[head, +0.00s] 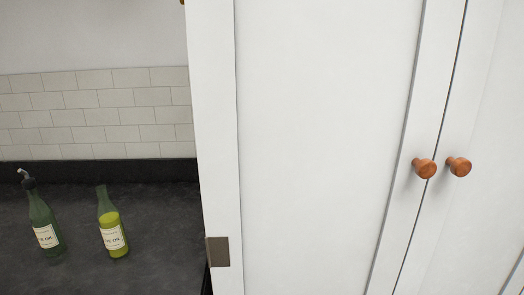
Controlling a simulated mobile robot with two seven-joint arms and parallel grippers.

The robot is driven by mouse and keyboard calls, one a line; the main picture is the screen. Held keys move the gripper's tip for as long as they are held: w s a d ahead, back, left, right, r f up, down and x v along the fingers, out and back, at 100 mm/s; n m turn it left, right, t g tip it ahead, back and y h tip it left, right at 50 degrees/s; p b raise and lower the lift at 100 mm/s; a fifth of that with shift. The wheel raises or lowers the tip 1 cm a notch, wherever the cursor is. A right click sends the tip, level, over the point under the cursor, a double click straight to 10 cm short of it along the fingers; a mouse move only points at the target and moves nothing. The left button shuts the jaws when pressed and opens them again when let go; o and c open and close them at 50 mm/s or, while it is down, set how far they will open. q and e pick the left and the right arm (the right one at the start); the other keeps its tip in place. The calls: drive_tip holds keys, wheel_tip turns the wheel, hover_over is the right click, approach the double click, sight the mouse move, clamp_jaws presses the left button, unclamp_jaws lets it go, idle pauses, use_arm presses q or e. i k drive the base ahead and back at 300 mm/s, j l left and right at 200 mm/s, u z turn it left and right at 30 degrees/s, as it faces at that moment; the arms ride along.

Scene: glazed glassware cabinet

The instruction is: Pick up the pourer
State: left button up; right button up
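A pourer (26,178) with a dark base and a thin curved metal spout sits in the mouth of a dark green bottle (43,224) at the far left of the head view. The bottle stands upright on the dark counter and has a pale label. A second green bottle (112,229) stands to its right, with yellow-green oil inside, a pale label and no pourer on its neck. Neither of my grippers is in view.
The dark counter (150,230) is clear around the bottles, with a white tiled wall (95,110) behind. A tall white cabinet (320,130) with shut doors, wooden knobs (424,168) and a metal hinge (218,251) fills the middle and right.

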sight(28, 182)
drive_tip(key=u, duration=1.5)
